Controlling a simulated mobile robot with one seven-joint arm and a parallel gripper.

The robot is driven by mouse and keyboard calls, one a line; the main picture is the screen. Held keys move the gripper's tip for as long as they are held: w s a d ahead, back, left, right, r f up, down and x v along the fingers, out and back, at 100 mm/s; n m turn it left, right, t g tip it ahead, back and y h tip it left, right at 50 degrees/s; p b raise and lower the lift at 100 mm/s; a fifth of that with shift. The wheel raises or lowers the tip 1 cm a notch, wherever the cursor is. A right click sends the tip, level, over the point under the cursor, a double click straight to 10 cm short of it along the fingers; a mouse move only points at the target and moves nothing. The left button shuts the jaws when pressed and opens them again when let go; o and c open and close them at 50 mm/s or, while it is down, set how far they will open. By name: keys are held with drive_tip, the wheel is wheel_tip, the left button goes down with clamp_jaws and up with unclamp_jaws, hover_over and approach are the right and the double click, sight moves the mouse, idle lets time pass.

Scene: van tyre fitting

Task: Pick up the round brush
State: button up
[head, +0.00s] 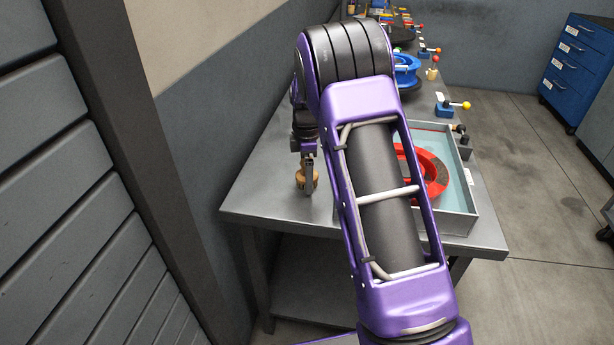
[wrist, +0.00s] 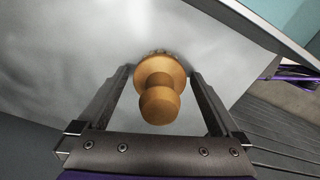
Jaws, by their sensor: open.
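The round brush (wrist: 160,88) has a wooden knob handle and stands upright on the grey metal bench. In the wrist view it sits between the two fingers of my gripper (wrist: 160,82), with a gap on each side. Its bristles barely show beneath the wooden body. In the head view the brush (head: 309,180) stands near the bench's left front part, under my gripper (head: 308,165). My gripper is open and points down over it. My arm hides part of the bench in the head view.
A grey tray (head: 474,200) with pale blue liquid and a red ring (head: 434,172) stands to the right of the brush. A blue wheel (head: 405,70) and knobbed tools lie farther back. The bench (head: 270,190) is bare around the brush, with a wall on its left.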

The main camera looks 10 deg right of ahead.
drive_tip(key=c, duration=1.4)
drive_tip(key=shift+r, duration=0.15)
wheel_tip(320, 180, up, 10)
drive_tip(key=shift+f+p, duration=0.1)
drive_tip(key=shift+p, duration=0.55)
drive_tip(key=o, duration=0.8)
drive_tip(key=c, duration=0.6)
